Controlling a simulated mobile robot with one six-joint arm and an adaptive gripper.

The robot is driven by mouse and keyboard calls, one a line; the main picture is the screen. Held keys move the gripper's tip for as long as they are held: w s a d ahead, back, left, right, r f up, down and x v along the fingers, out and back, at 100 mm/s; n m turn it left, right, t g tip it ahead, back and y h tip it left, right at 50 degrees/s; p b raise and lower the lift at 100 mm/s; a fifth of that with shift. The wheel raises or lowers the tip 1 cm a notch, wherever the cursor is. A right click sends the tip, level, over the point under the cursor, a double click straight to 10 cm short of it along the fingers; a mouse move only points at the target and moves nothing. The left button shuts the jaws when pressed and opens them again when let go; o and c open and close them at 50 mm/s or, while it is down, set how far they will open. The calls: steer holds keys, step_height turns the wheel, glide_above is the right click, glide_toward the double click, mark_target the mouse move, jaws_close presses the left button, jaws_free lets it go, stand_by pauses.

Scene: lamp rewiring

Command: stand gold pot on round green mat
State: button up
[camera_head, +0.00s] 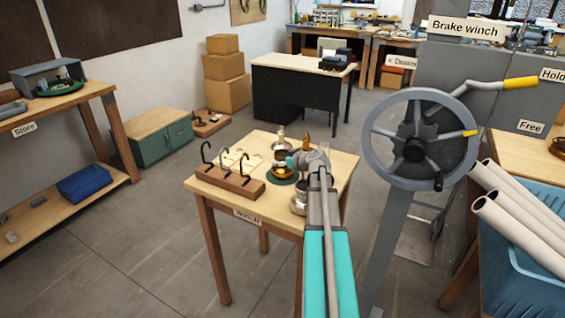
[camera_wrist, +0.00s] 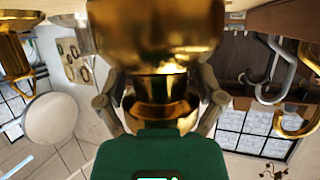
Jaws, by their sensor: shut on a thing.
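A gold pot (camera_head: 281,169) with a rounded body and narrower waist is over the round green mat (camera_head: 270,178) on the bench. The mat's edge shows around the pot, and I cannot tell whether the pot touches it. In the wrist view the gold pot (camera_wrist: 158,40) fills the upper middle. My gripper (camera_head: 297,160) reaches in from the right, its fingers closed on either side of the pot's waist in the wrist view (camera_wrist: 160,105). My gripper and arm hide part of the pot and mat.
A wooden block with dark hooks (camera_head: 230,180) stands at the bench's left. A silvery pot (camera_head: 297,203) sits near the front, partly behind my arm. A small amber-topped item (camera_head: 305,143) and a pale one (camera_head: 280,135) stand behind. A large handwheel (camera_head: 422,140) rises at the right.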

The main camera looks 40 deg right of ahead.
steer(key=shift+f, duration=0.15)
steer(key=o, duration=1)
steer(key=shift+o, duration=0.2)
steer(key=shift+r, duration=0.2)
steer(key=shift+s+r, duration=0.1)
steer(key=shift+s, duration=0.2)
steer(key=a+p+v, duration=0.1)
steer(key=p+v, duration=0.3)
steer(key=v, duration=0.7)
steer(key=shift+s+d+p, duration=0.2)
steer(key=shift+d+p, duration=0.1)
steer(key=shift+d, duration=0.2)
steer(key=shift+r, duration=0.1)
